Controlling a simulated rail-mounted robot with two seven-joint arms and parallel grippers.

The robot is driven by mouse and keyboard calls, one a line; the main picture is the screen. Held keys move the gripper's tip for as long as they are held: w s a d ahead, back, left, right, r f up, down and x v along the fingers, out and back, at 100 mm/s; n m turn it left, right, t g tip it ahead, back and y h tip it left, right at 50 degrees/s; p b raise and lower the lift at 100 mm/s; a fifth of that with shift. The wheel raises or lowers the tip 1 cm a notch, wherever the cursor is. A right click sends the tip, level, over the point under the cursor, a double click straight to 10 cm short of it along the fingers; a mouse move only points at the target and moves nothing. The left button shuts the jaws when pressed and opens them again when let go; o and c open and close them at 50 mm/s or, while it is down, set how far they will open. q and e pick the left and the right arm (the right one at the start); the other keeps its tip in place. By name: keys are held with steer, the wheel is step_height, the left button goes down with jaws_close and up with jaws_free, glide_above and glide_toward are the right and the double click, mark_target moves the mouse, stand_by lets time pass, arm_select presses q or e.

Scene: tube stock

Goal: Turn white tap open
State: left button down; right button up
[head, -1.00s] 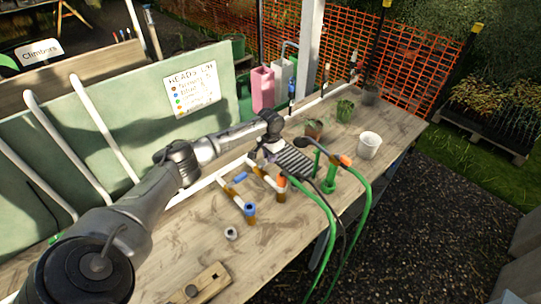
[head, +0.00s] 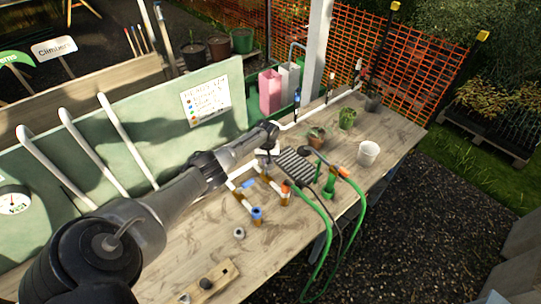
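My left arm reaches in from the lower left over the bench. Its far end, with the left gripper (head: 267,148), points down beside the dark ribbed tray. The fingers are small and partly hidden, so I cannot tell whether they are open or shut. A white pipe assembly (head: 233,186) lies on the bench below, with a blue piece (head: 248,183), a blue-topped end (head: 257,213) and an orange-topped end (head: 286,187). I cannot make out a white tap handle; it may be hidden at the gripper. My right gripper is not in view.
The dark ribbed tray (head: 296,165) and a green hose (head: 330,225) lie right of the pipes. A white cup (head: 368,153) and potted plants (head: 347,118) stand farther back. A grey ring (head: 239,233) and a wooden block (head: 212,281) lie nearer. The front bench is mostly clear.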

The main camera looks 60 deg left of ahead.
arm_select(q)
steer(key=shift+s+a+r+n+p, duration=0.1)
steer(key=shift+s+n+p, duration=0.45)
steer(key=shift+n+p, duration=0.6)
steer(key=shift+s+a+n+p, duration=0.15)
steer(key=shift+s+n+p, duration=0.5)
steer(key=shift+n, duration=0.85)
steer(key=shift+s+a+r+n+p, duration=0.1)
steer(key=shift+s+n+p, duration=0.3)
steer(key=shift+n+p, duration=0.85)
steer(key=shift+s+f+n, duration=0.1)
steer(key=shift+s+n, duration=0.05)
steer(key=shift+n, duration=0.35)
steer(key=c, duration=1)
jaws_free()
steer(key=shift+c, duration=0.2)
step_height(320, 180, up, 14)
steer(key=p, duration=0.7)
